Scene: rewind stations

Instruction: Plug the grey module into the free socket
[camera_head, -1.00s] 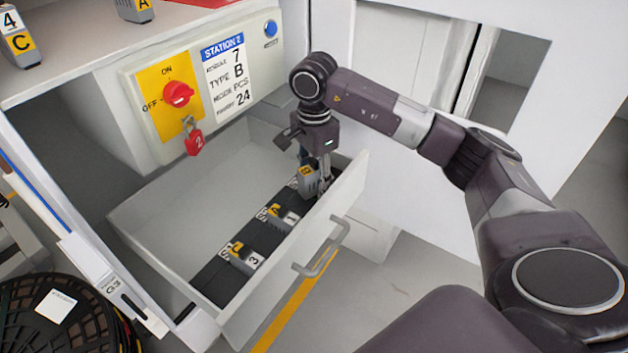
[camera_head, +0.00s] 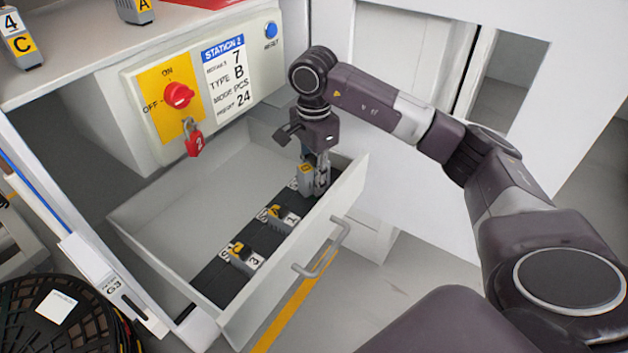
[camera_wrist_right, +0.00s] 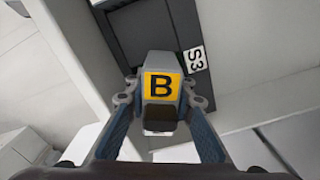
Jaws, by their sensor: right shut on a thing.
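My right gripper (camera_head: 322,182) points down into the open drawer, shut on a grey module (camera_head: 306,180) with a yellow label. In the wrist view the module (camera_wrist_right: 160,88) shows a black B between the blue-grey fingers (camera_wrist_right: 160,125). It is at the far end of the dark socket strip (camera_head: 212,283), by a white S3 label (camera_wrist_right: 195,60). A dark socket surface (camera_wrist_right: 155,28) shows behind it. I cannot tell whether the module touches or sits in the socket. My left gripper is not in view.
The drawer's front wall (camera_head: 335,205) stands close beside my gripper. The control panel (camera_head: 145,120) with a red switch and padlock is above. A black reel (camera_head: 50,320) is at lower left.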

